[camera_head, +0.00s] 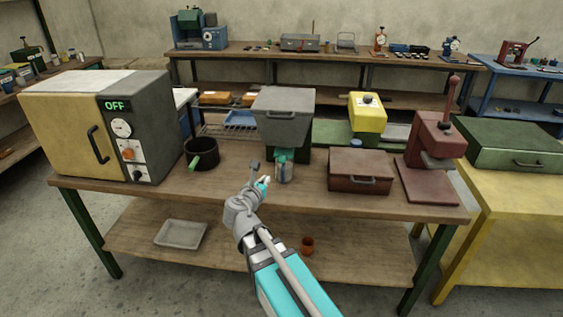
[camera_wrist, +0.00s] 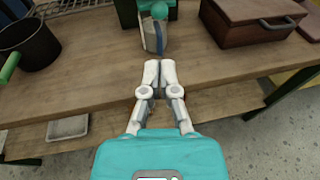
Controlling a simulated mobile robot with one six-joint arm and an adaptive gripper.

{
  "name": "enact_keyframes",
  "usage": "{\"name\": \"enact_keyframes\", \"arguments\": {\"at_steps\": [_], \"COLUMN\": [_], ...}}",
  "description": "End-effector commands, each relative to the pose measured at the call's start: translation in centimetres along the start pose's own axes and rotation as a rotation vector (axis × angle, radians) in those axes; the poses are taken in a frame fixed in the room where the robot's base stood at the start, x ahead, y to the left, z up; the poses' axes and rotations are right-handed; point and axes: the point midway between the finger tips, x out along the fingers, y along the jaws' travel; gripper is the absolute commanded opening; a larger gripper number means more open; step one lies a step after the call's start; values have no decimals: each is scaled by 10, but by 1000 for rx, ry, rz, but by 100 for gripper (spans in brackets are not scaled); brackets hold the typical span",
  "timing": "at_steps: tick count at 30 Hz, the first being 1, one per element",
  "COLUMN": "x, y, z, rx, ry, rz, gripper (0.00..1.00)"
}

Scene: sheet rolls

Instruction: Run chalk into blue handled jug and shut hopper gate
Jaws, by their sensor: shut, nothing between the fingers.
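A grey hopper (camera_head: 283,112) stands on a green body at the middle of the near bench. Below its outlet is a pale jug (camera_head: 284,174); in the wrist view the jug (camera_wrist: 150,42) shows a blue strip, perhaps its handle. The jug's contents and any chalk are not clear to see. My gripper (camera_wrist: 160,66) is shut and empty, its fingertips in front of the jug and apart from it.
A dark pot (camera_head: 202,154) with a green handle and an oven marked OFF (camera_head: 140,130) stand left. A red-brown box (camera_head: 359,170) and a red press (camera_head: 433,150) stand right. The bench's front strip is mostly clear.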

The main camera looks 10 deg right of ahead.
Motion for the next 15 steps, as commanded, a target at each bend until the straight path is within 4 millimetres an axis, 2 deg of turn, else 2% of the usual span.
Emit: {"name": "enact_keyframes", "arguments": {"at_steps": [10, 15], "x": [1, 8], "y": [0, 1], "z": [0, -1], "rx": [1, 2], "ry": [0, 0], "rz": [0, -1], "gripper": [0, 0]}}
